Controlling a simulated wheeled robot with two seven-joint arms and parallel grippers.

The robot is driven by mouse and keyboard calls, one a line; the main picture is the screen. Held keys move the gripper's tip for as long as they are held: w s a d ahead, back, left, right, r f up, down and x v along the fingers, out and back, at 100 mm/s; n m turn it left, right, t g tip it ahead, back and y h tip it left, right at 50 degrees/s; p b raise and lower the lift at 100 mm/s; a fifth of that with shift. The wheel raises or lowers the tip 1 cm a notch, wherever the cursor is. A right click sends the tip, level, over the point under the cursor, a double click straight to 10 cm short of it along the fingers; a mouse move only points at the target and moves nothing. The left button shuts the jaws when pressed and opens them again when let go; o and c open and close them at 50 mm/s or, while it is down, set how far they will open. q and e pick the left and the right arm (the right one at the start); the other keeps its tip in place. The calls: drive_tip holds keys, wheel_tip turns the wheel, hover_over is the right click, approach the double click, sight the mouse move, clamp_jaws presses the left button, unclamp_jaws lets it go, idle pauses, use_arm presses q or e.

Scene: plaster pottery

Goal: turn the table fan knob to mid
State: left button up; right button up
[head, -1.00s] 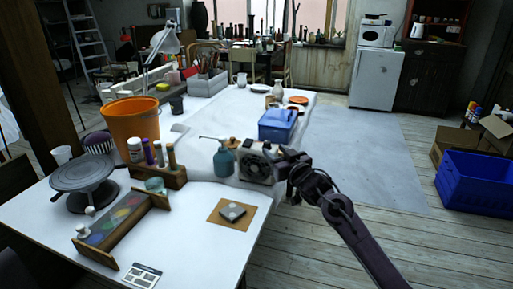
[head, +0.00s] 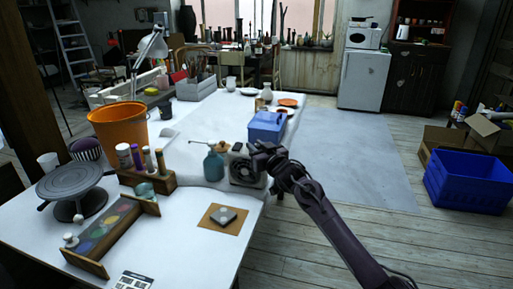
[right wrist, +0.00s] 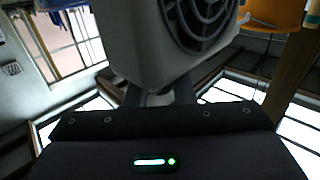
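The table fan (head: 245,174) stands on the white table, with its dark round grille facing the front. A small dark part (head: 237,148) shows at its top; I cannot tell whether it is the knob. My right gripper (head: 258,149) is at the fan's upper right edge, its arm coming from the lower right. In the right wrist view, the fan's pale casing and grille (right wrist: 198,18) fill the top middle. The finger bases stand apart there, but the tips are hidden by the casing. I cannot see whether they hold anything. My left gripper is not in view.
A teal spray bottle (head: 213,164) stands close left of the fan, and a blue box (head: 266,127) behind it. A brown board with a grey block (head: 223,215) lies in front. An orange bucket (head: 118,128) and a turntable (head: 75,181) are further left.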

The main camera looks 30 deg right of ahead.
clamp_jaws()
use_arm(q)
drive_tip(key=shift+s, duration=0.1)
use_arm(e)
drive_tip(key=shift+a+m+h, duration=0.1)
drive_tip(key=shift+m+h, duration=0.3)
drive_tip(key=shift+h, duration=0.1)
drive_tip(key=m+h, duration=0.1)
drive_tip(key=h, duration=0.2)
drive_tip(key=shift+m+g+p, duration=0.4)
drive_tip(key=m+h, duration=0.1)
drive_tip(key=m+g+h, duration=0.1)
drive_tip(key=h, duration=0.1)
drive_tip(key=shift+w+a+f+m+h, duration=0.1)
drive_tip(key=shift+m+h, duration=0.2)
drive_tip(key=m+g+h, duration=0.2)
drive_tip(key=g+h, duration=0.1)
drive_tip(key=shift+m+h, duration=0.4)
drive_tip(key=shift+m+g+h, duration=0.7)
drive_tip(key=shift+g+h, duration=0.1)
drive_tip(key=shift+g, duration=0.3)
drive_tip(key=shift+b, duration=0.3)
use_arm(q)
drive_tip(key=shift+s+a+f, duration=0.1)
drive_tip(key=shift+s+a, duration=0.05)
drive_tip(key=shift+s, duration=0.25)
